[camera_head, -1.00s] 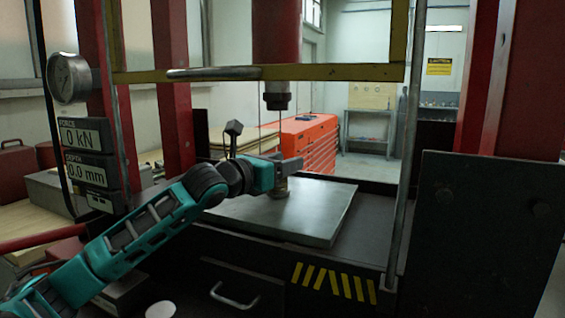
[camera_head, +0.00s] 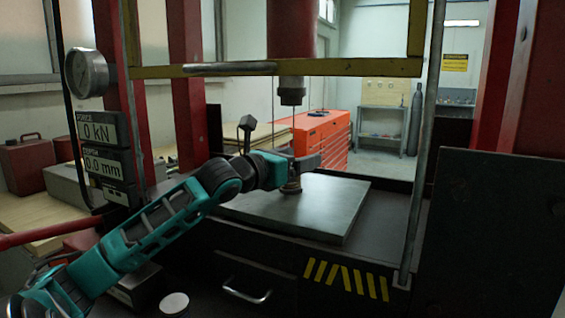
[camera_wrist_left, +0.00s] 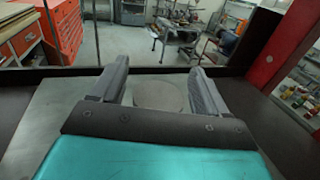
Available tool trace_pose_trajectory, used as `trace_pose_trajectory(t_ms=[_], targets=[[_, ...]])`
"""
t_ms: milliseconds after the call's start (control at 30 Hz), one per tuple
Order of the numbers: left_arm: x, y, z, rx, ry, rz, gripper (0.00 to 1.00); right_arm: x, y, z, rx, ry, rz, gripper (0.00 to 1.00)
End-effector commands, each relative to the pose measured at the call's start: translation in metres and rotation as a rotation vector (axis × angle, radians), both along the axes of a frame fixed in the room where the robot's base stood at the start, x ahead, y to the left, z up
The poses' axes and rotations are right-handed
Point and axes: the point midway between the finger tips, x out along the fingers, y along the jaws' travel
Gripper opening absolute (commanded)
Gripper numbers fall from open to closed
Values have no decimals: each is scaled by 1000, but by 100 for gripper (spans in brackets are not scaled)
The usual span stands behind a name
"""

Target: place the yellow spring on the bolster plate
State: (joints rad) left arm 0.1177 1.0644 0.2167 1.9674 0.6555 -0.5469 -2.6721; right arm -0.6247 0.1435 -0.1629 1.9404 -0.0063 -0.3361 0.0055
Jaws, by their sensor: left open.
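The bolster plate (camera_head: 335,205) is a flat grey metal slab on the press bed, under the ram (camera_head: 291,93). My left gripper (camera_head: 312,160) is just above the plate's far left part, and its jaws are open. A small brownish round piece (camera_head: 291,187) is on the plate below the gripper; its spring shape and yellow colour cannot be made out. In the left wrist view a round grey disc (camera_wrist_left: 160,95) shows between the spread fingers (camera_wrist_left: 157,70), apart from both. No clearly yellow spring shows. My right gripper is not in view.
A yellow guard bar (camera_head: 370,68) crosses above the arm. A vertical rod (camera_head: 425,150) and a dark panel (camera_head: 500,230) bound the right side. Force and depth displays (camera_head: 100,145) hang at left. The plate's right part is clear.

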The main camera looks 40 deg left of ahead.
Motion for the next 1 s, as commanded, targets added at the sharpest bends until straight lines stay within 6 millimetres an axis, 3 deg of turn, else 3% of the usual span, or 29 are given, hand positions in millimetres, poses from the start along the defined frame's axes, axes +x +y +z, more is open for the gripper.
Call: trace_pose_trajectory(t_ms=[567,1000], targets=[[-48,0,-3,1,3,0,75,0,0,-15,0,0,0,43],[-100,1,-1,-1,3,2,75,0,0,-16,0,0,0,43]])
